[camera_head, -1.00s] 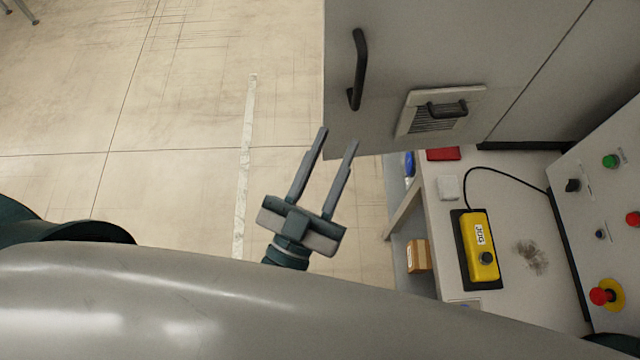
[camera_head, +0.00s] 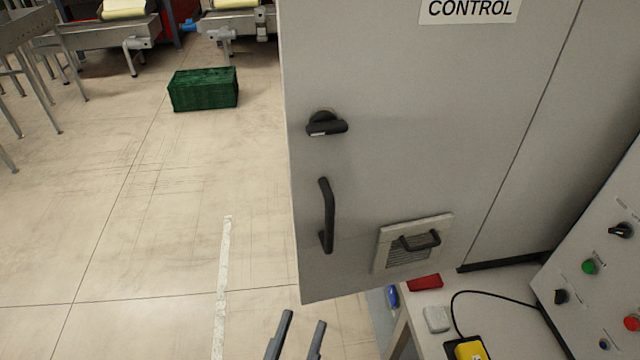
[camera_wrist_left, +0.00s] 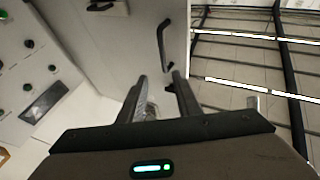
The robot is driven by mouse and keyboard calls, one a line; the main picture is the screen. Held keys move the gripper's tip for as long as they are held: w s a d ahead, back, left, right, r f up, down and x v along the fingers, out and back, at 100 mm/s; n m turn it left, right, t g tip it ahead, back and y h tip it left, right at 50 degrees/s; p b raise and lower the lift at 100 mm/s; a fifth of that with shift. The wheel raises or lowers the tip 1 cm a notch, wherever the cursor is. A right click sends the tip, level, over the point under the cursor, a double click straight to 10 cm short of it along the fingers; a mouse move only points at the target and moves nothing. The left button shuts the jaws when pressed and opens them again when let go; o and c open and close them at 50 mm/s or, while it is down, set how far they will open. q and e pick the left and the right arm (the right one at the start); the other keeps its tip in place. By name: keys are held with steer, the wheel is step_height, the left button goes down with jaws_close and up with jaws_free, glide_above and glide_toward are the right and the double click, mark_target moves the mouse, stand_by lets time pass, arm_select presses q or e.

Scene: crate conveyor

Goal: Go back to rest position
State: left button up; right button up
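My left gripper (camera_head: 300,318) shows only by its two dark fingers at the bottom edge of the head view. The fingers stand apart with nothing between them, over the floor and below the cabinet door. In the left wrist view the two fingers of my left gripper (camera_wrist_left: 160,82) are also apart and empty, pointing towards the grey cabinet. The grey control cabinet (camera_head: 420,150) has a black handle (camera_head: 327,215), a black latch above it and a vent with a handle (camera_head: 412,243). My right gripper is in neither view.
A bench with a red item (camera_head: 425,282), a white block (camera_head: 436,319) and a yellow pendant (camera_head: 470,350) stands at lower right, by a button panel (camera_head: 600,270). A green crate (camera_head: 203,89) rests on open floor near the conveyors (camera_head: 115,32).

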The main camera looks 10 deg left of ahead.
arm_select(q)
steer(key=w+d+f+m+g, duration=0.1)
steer(key=d+f+g, duration=0.15)
steer(key=f, duration=1.05)
steer(key=w+d+f+m+g, duration=0.1)
steer(key=f+g, duration=0.2)
steer(key=f, duration=0.9)
steer(key=s+a+f+g, duration=0.1)
steer(key=a+f+g, duration=0.1)
steer(key=f, duration=0.8)
steer(key=s+a+f+g, duration=0.1)
steer(key=s+f+g, duration=0.15)
steer(key=f, duration=0.85)
steer(key=s+a+f+g+y, duration=0.1)
steer(key=s+a+f+g, duration=0.3)
steer(key=f, duration=0.6)
steer(key=s+a+f+g+y, duration=0.2)
steer(key=s+a+f, duration=0.4)
steer(key=f, duration=0.4)
steer(key=s+a+f+n+g+y, duration=0.1)
steer(key=s+a+f+g, duration=0.1)
steer(key=s+a+f, duration=0.2)
steer(key=s+a+f+n+g+y+b, duration=0.1)
steer(key=s+a+f+g, duration=0.2)
steer(key=s, duration=0.6)
steer(key=a+f, duration=0.2)
steer(key=a, duration=0.1)
steer(key=shift+s, duration=0.2)
